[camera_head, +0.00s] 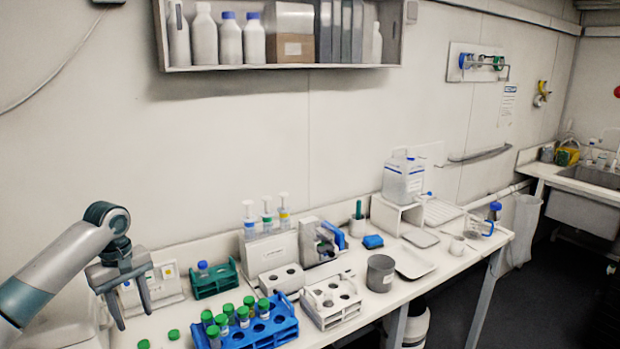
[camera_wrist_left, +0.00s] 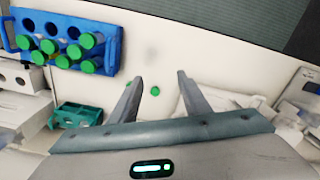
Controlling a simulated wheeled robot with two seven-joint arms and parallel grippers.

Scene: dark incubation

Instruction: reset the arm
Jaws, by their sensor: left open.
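My left arm comes in from the left in the head view. Its gripper (camera_head: 134,316) points down over the left end of the bench, open, with nothing between the fingers. In the left wrist view the two fingers (camera_wrist_left: 160,77) stand apart and empty. Loose green caps (camera_head: 173,335) lie on the bench close to the fingers in the picture; one cap (camera_wrist_left: 155,91) shows between the fingers in the wrist view. A blue rack (camera_head: 288,335) with several green-capped tubes stands to the right of the gripper. My right gripper is not in view.
A green rack (camera_head: 212,288) holds a blue-capped tube. A white rack (camera_head: 333,318), a grey beaker (camera_head: 380,275) and a pipette stand (camera_head: 270,250) stand farther right. A wall shelf (camera_head: 290,67) with bottles hangs above. The air above the bench's middle is free.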

